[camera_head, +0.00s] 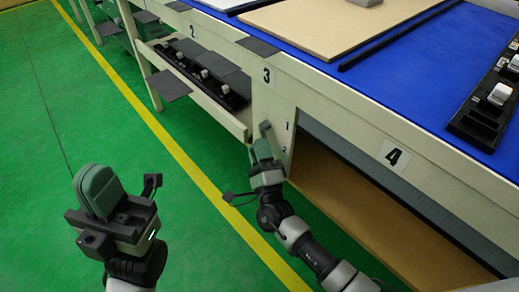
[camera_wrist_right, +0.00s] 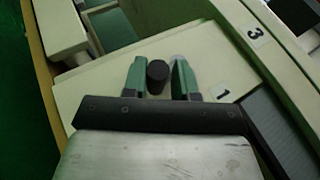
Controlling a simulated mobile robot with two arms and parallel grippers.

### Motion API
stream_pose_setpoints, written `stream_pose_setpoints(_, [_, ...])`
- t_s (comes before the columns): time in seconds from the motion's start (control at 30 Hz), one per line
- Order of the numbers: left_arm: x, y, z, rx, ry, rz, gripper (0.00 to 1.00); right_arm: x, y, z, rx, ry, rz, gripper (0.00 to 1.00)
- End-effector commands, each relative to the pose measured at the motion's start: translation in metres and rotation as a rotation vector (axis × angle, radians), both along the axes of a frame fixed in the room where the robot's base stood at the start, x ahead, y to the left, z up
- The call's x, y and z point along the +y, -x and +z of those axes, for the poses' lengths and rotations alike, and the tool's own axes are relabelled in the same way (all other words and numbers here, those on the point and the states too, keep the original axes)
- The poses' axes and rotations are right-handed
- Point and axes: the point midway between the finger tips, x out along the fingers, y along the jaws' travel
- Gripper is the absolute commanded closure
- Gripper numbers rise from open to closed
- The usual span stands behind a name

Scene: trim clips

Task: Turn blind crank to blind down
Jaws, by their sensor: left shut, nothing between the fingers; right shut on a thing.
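The crank (camera_head: 266,129) shows as a small grey piece at the side panel below label 3. In the right wrist view its dark round knob (camera_wrist_right: 157,72) sits between the green fingers of my right gripper (camera_wrist_right: 158,66). My right gripper (camera_head: 262,147) is shut on this knob in the head view, and the fingers hide most of the crank. The dark grey blind (camera_head: 350,152) spans the top of the opening under the table edge; below it the opening is uncovered. My left gripper (camera_head: 97,188) is shut and empty over the green floor, far from the crank.
The blue-topped workbench (camera_head: 410,85) carries a tan board (camera_head: 330,25) and a dark strip with white switches (camera_head: 490,105). A shelf with black parts (camera_head: 205,75) lies beyond the crank panel. The green floor at left is clear.

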Motion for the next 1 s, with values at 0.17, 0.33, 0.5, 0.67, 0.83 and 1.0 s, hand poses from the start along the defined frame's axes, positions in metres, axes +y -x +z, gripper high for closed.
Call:
stream_pose_setpoints(0.17, [0.000,0.000,0.001,-0.001,0.000,0.000,1.00,0.001,-0.002,0.002,0.000,0.001,0.005,0.96])
stream_pose_setpoints(0.33, [0.000,0.000,0.001,-0.003,0.002,0.000,1.00,0.001,-0.001,0.002,-0.001,0.001,0.004,0.57])
stream_pose_setpoints(0.5, [0.000,0.001,0.001,-0.004,0.002,0.000,1.00,0.001,-0.001,0.001,-0.001,0.001,0.002,0.54])
stream_pose_setpoints(0.67, [0.000,0.001,0.002,-0.006,0.005,0.000,1.00,0.000,0.002,0.000,0.000,0.001,0.002,0.54])
stream_pose_setpoints(0.83, [0.001,0.002,0.006,-0.013,0.008,0.001,1.00,-0.004,0.020,-0.010,0.003,0.002,0.003,0.54])
stream_pose_setpoints(1.0, [0.002,0.005,0.004,0.012,0.012,0.002,1.00,-0.008,0.051,-0.027,0.003,0.003,0.003,0.54])
